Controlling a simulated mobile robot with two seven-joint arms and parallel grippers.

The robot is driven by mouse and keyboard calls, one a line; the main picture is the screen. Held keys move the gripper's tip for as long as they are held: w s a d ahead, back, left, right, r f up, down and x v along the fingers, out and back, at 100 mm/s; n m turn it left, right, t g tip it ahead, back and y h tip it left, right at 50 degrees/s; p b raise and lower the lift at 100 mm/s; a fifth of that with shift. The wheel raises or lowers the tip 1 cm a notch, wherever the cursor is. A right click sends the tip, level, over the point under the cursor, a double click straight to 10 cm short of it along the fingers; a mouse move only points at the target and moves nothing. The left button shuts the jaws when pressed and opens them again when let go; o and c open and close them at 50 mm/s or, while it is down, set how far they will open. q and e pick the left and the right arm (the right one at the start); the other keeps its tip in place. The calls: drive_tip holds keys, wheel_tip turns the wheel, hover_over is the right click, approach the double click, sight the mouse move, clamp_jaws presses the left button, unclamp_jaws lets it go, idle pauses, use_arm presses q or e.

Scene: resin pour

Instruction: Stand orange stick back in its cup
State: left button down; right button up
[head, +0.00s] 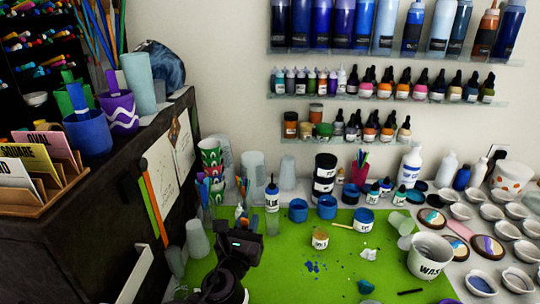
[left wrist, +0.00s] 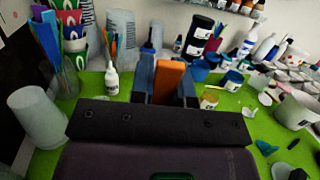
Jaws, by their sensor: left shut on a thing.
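My left gripper (head: 242,220) is over the left part of the green mat in the head view. In the left wrist view its two blue fingers (left wrist: 167,82) are shut on an orange stick (left wrist: 169,74), seen as a short block between them. In the head view the stick is too small to make out well. A clear cup with colored sticks (head: 208,190) stands left of the gripper, and a red cup with sticks (head: 360,170) stands at the back of the table. I cannot tell which cup is the orange stick's own. My right gripper is not in view.
A blue-capped bottle (head: 272,210) stands just right of the gripper. Blue jars (head: 298,210) and a small open jar (head: 320,239) are further right, with a white waste bucket (head: 430,258). A dark cabinet (head: 95,230) bounds the left. The mat's front middle (head: 290,285) is mostly clear.

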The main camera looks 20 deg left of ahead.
use_arm(q)
drive_tip(key=w+r+n+g+y+p, duration=0.15)
drive_tip(key=w+r, duration=0.25)
drive_tip(key=w, duration=0.5)
drive_tip(key=w+r+n+g+y+p, duration=0.15)
drive_tip(key=w+r, duration=0.25)
drive_tip(key=w, duration=0.5)
wheel_tip(320, 180, down, 12)
drive_tip(key=b, duration=0.6)
drive_tip(key=shift+s+d+m+y, duration=0.2)
drive_tip(key=shift+m+y, duration=0.1)
drive_tip(key=shift+m, duration=0.1)
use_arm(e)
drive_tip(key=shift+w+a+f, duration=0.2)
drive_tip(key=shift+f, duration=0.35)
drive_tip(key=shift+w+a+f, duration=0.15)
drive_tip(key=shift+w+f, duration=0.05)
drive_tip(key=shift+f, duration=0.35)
